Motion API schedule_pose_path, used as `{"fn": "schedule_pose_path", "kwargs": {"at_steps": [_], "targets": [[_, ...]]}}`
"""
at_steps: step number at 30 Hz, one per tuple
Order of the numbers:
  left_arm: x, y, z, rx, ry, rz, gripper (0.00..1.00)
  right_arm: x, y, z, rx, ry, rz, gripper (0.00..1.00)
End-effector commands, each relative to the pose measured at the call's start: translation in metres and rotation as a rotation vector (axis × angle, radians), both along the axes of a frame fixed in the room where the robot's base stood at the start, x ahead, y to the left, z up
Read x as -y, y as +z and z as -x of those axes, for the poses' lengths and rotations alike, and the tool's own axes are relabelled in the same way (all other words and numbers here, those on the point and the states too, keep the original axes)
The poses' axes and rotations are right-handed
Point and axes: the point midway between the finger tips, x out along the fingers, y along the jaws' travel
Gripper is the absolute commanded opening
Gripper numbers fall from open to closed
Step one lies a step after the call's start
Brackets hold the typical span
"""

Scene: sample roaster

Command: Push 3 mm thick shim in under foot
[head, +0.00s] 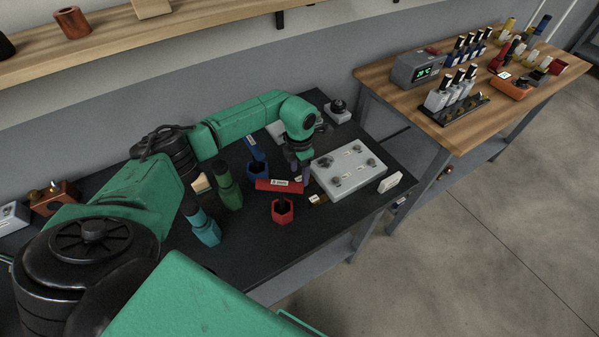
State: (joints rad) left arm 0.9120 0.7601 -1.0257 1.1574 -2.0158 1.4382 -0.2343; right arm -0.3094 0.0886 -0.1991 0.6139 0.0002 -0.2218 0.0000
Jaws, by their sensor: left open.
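My left gripper (301,174) points down over the black bench, open, just left of a grey plate (336,184). Its fingers are close to the right end of a red bar with a white label (279,186); I cannot tell whether they touch it. The bar sits above a red hexagonal cup (283,212). A small brownish piece with a pale tag (317,199) lies by the plate's near left corner; it may be a shim, but its marking is too small to read. The plate carries several dark round fittings. I cannot make out a foot or gap beneath it. My right gripper is out of view.
Green (230,190), teal (205,228) and blue (257,160) upright pieces stand left of the plate. A white tag (390,182) stands at its right. A wooden table (425,118) with vials and a grey display box (415,70) is at the right. The bench front is bare.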

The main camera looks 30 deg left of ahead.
Motion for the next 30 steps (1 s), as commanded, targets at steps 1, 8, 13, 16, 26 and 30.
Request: {"fn": "schedule_pose_path", "kwargs": {"at_steps": [1,8,13,16,26,30], "targets": [[0.001,-0.008,0.001,-0.005,0.002,0.002,0.65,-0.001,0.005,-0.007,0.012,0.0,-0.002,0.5],[0.0,-0.029,0.0,0.0,0.0,0.001,0.65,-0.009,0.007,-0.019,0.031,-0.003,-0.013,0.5],[0.0,-0.029,0.0,0.001,0.0,0.001,0.65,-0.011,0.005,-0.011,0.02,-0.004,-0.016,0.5],[0.0,-0.029,0.0,0.001,0.0,0.001,0.31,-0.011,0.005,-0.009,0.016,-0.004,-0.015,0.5],[0.0,-0.029,0.0,0.001,0.001,0.001,0.0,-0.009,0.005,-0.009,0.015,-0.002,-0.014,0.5],[0.0,-0.028,0.0,0.001,0.001,0.001,0.0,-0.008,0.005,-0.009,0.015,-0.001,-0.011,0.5]]}}
